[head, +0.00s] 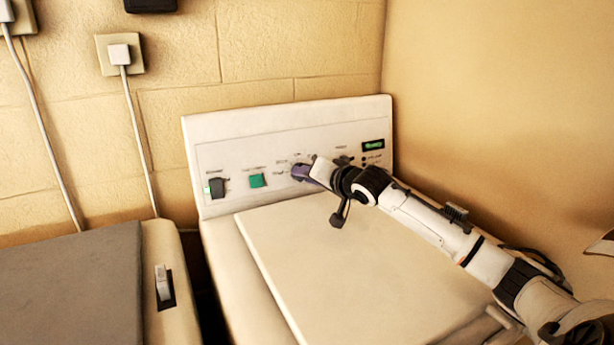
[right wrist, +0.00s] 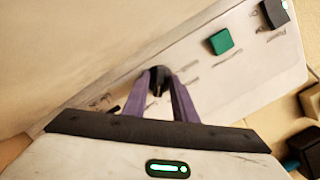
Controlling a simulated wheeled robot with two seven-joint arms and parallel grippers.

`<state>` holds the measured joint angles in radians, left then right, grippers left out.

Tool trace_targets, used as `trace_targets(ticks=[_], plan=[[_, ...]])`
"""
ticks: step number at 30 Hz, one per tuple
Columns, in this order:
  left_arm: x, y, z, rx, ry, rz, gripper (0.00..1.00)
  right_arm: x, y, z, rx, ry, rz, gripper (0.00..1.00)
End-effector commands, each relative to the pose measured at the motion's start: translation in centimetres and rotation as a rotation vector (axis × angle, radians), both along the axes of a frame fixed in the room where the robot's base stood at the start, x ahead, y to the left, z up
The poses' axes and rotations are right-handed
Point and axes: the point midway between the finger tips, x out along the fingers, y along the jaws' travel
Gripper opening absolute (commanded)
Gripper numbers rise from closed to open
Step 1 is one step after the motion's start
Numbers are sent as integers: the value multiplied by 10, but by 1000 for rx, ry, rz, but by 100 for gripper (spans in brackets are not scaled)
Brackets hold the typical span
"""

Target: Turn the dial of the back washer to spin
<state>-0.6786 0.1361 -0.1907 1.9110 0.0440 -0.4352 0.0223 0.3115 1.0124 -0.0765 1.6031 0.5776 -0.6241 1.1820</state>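The back washer (head: 215,150) stands against the block wall, with an upright white control panel. Its dark dial (right wrist: 160,78) is near the middle of the panel, between the purple fingertips of my right gripper (right wrist: 161,84). The fingers flank the dial closely on both sides and appear shut on it. In the head view my right gripper (head: 303,172) reaches the panel from the right and hides the dial. The dial's pointer and most of the markings around it are covered or too small to read. My left gripper is not in view.
A green square button (head: 257,180) and a dark switch (head: 217,187) are left of the dial. A small green display (head: 373,145) is right of it. The flat lid (head: 320,270) lies below my right arm. Another appliance (head: 165,245) stands at the left, across a narrow gap.

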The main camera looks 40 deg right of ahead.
Motion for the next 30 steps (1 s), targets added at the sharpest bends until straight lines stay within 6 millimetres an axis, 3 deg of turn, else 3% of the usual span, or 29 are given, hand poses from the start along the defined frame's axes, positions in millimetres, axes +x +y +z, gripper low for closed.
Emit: trace_targets(ticks=[1,4,17,30], plan=[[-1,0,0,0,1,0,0,0,0,0,0,0,0,15],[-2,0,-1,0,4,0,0,0,0,0,0,0,0,0],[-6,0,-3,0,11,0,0,0,0,0,-67,22,12,0],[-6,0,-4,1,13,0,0,0,1,1,-373,118,72,0]])
